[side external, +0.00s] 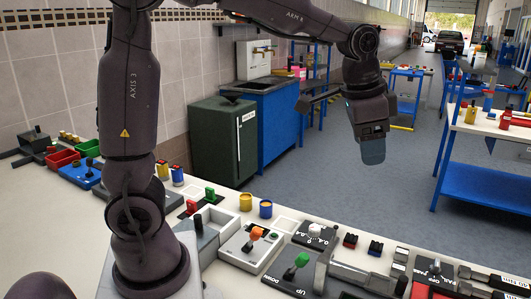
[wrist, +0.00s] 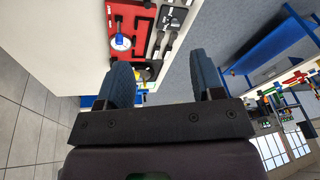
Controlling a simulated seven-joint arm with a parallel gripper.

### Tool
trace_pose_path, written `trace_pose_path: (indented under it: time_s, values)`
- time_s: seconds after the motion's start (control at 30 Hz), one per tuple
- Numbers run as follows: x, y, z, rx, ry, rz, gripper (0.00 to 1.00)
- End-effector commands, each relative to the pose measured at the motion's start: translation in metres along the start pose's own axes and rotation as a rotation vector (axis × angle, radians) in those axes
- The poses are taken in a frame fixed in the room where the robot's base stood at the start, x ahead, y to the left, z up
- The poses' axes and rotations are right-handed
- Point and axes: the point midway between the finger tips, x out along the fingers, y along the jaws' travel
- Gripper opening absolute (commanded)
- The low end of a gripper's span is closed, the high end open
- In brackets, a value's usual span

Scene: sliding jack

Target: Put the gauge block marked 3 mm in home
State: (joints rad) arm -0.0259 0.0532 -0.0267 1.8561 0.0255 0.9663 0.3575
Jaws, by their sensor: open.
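My gripper (side external: 373,150) hangs in the air beyond the bench in the side view, above the floor and apart from the bench items. In the wrist view its two blue-grey fingers (wrist: 163,70) are spread apart with nothing between them. I cannot make out a gauge block marked 3 mm in either view; no such marking is readable. I cannot tell which place is its home. A red tray (wrist: 112,20) with cut-outs and a round white-faced part (wrist: 121,42) shows in the wrist view.
A dark green cabinet (side external: 222,140) and blue-framed tables (side external: 480,175) stand behind. The floor between is clear.

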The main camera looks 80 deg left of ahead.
Motion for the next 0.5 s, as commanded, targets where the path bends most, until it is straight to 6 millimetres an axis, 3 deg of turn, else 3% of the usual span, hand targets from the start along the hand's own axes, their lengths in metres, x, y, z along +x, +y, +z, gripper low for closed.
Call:
trace_pose_path:
  time_s: [0.03,0.2,0.33,0.5]
  values:
    - [-0.018,0.008,0.02,-0.041,0.031,-0.011,0.61]
    - [-0.05,0.033,0.083,-0.184,0.117,-0.029,0.61]
    - [-0.055,0.05,0.125,-0.279,0.173,-0.029,0.61]
    - [-0.052,0.064,0.156,-0.355,0.218,-0.024,0.61]
